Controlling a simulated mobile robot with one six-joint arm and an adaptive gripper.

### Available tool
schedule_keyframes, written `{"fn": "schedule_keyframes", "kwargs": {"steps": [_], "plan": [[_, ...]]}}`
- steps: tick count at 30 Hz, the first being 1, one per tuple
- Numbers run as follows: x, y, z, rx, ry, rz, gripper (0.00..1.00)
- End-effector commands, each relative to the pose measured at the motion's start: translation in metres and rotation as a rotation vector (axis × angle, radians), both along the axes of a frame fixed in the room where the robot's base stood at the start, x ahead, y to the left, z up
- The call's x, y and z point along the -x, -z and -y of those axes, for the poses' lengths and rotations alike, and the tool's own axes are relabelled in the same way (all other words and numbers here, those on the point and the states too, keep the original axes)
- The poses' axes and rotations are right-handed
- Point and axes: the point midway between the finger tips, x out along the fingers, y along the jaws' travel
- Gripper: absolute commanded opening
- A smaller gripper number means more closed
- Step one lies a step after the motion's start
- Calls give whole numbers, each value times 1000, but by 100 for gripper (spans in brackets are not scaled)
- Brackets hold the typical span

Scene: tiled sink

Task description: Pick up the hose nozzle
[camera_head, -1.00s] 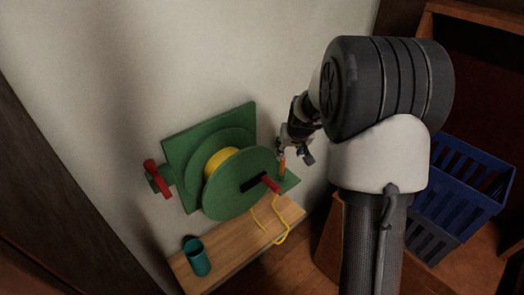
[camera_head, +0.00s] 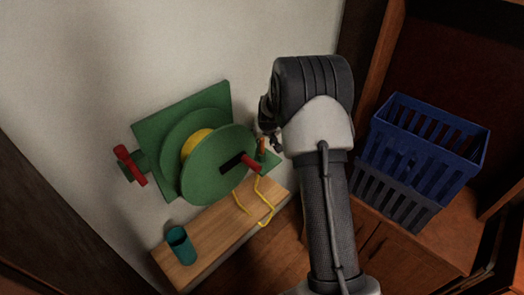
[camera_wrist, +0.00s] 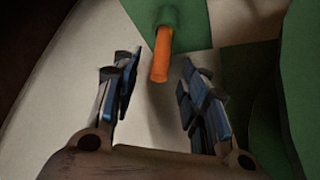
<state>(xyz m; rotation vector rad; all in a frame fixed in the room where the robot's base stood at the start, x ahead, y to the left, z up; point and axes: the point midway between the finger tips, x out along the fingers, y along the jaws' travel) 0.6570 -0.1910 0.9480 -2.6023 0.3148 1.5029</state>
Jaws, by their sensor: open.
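The hose nozzle is a small orange cylinder (camera_head: 262,146) by the right edge of the green hose reel (camera_head: 215,165). In the wrist view the nozzle (camera_wrist: 161,58) points toward me from a green plate. My gripper (camera_head: 272,142) is close to the nozzle, on its right in the head view, partly hidden by my arm. In the wrist view my gripper (camera_wrist: 158,77) is open and empty. The nozzle's near end appears between the fingertips, with a gap on each side. I cannot tell how deep it sits between them.
A yellow hose (camera_head: 266,205) hangs from the reel over a wooden shelf (camera_head: 218,232). Blue (camera_head: 425,140) and dark (camera_head: 385,200) baskets are at the right.

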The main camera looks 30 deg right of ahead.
Motion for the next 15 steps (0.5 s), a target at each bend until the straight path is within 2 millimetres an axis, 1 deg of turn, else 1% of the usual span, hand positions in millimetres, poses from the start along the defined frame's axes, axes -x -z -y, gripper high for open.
{"fn": "schedule_keyframes", "kwargs": {"steps": [1, 6, 9, 15], "plan": [[-5, 12, 1, 0, 0, -2, 40], [-17, 29, 4, 0, -1, -3, 40], [-20, 32, 4, 0, -1, -2, 40], [-20, 31, 4, 0, 0, -2, 40]]}}
